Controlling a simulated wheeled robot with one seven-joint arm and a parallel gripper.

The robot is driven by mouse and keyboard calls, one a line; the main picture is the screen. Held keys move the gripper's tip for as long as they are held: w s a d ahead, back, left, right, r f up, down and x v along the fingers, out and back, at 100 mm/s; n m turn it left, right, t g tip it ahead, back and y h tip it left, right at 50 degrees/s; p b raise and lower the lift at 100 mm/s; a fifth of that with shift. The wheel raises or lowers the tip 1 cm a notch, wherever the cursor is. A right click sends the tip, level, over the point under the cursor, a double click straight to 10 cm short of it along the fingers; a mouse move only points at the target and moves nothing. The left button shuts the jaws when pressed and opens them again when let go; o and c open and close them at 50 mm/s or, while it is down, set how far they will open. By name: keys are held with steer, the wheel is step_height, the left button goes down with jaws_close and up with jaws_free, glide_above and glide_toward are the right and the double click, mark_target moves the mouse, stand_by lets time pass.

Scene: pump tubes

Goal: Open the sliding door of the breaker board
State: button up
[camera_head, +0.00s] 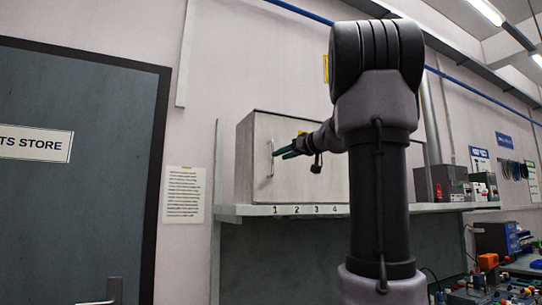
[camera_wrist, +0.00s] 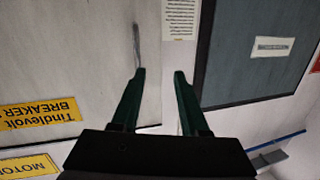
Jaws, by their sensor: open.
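The breaker board (camera_head: 310,178) is a pale grey box on a wall shelf, its flat front door apparently shut. A thin upright metal handle (camera_head: 270,158) sits near the door's left edge. In the wrist view, which is upside down, the handle (camera_wrist: 137,45) is just beyond the left fingertip, and the yellow breaker label (camera_wrist: 38,115) is on the door. My gripper (camera_head: 280,153) is open and empty, its green fingers close to the handle. In the wrist view my gripper (camera_wrist: 159,73) has the handle near its left finger, not clearly between both. Contact cannot be told.
The shelf (camera_head: 240,211) carries numbers along its front edge. A grey door (camera_head: 75,180) marked as a store and a paper notice (camera_head: 183,195) are to the left. Dark boxes (camera_head: 440,182) stand on the shelf to the right. My arm hides part of the board.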

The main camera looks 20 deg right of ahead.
steer(key=shift+n+t+h, duration=0.3)
steer(key=shift+t, duration=0.3)
steer(key=w+r, duration=0.1)
steer(key=w, duration=0.6)
steer(key=w+d+r, duration=0.1)
steer(key=w, duration=0.3)
steer(key=shift+w+r, duration=0.25)
steer(key=shift+r, duration=0.05)
jaws_close()
stand_by(0.4)
